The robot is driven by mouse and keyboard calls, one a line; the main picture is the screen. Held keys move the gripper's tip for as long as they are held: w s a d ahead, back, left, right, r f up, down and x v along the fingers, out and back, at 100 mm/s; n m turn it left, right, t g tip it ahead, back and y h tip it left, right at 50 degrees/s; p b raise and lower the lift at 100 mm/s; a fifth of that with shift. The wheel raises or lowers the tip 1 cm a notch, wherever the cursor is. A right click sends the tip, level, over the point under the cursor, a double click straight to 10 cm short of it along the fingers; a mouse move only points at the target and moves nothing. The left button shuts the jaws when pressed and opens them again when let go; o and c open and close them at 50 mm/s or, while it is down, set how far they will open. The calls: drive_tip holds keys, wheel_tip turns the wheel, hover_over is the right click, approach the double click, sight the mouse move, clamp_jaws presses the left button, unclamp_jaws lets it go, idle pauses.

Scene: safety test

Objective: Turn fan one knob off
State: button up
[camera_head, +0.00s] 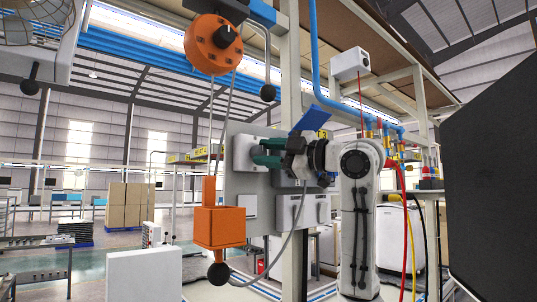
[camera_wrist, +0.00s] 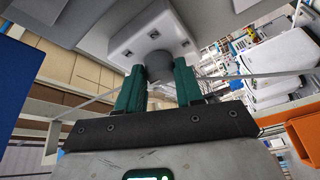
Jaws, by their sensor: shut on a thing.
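A white switch box (camera_head: 243,153) is mounted on a grey panel (camera_head: 243,186) in the middle of the head view. In the wrist view the box (camera_wrist: 153,35) carries a dark round knob (camera_wrist: 156,65). My gripper (camera_head: 262,152) has green fingers and reaches the box from the right. In the wrist view my gripper (camera_wrist: 160,80) has one finger on each side of the knob, shut on it. The knob's marking and angle cannot be made out. The fingers hide the knob in the head view.
An orange round unit (camera_head: 213,45) hangs above the panel. An orange box (camera_head: 220,225) with a black ball below hangs at the panel's lower left. A fan (camera_head: 35,22) is at the upper left. A second grey box (camera_head: 302,208) sits below my gripper.

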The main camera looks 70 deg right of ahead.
drive_tip(key=o, duration=1)
drive_tip(key=b+v, duration=0.3)
drive_tip(key=v, duration=0.7)
drive_tip(key=shift+s+b, duration=0.35)
